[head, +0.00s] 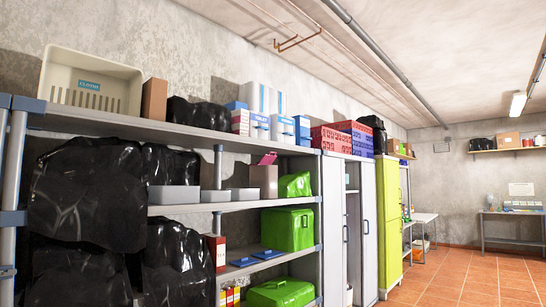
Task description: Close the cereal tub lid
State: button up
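A brownish-mauve tub (263,181) stands on the middle shelf board of the grey shelving. A pink lid (267,158) shows at its top and is tilted up, so the tub looks open. I take this to be the cereal tub, but no label on it is readable at this size. My gripper is not in view.
Grey trays (174,195) stand left of the tub, and a green bag (295,185) is close on its right. Green bins (288,229) and black bags (88,199) fill other shelves. Grey lockers (334,230) adjoin on the right. The tiled floor (460,284) at right is clear.

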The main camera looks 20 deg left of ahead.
aim_at(267, 159)
jog(key=u, duration=0.2)
jog(key=i, duration=0.65)
jog(key=u, duration=0.65)
jog(key=i, duration=2.1)
jog(key=z, duration=0.5)
jog(key=i, duration=1.65)
jog(key=z, duration=0.55)
